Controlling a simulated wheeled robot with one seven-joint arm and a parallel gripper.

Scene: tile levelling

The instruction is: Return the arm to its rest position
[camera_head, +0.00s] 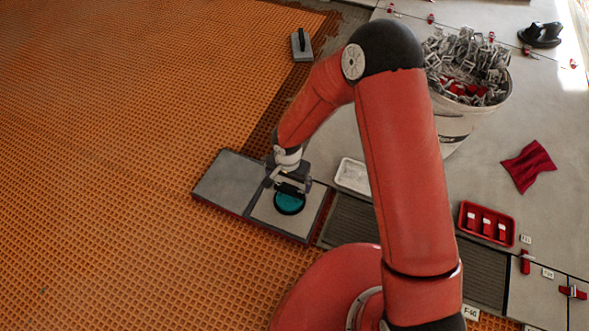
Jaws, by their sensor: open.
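My red arm reaches from the lower right up to a dark elbow and down to the left. My gripper (288,187) is at its end, low over a pair of grey tiles. The jaws are open, just behind a round teal disc with a dark rim (289,203). The disc seems to rest on the nearer light tile (268,216). I cannot tell whether the jaws touch the disc. A darker grey tile (229,182) lies to the left. My arm hides part of the floor and the bucket's left side.
A white bucket (459,124) full of grey clips stands at the upper right. A white tray (353,175), a red tray (487,223) and a red cloth (528,166) lie right of the gripper. A trowel-like tool (301,45) lies at the back. Orange matting (110,150) is clear at left.

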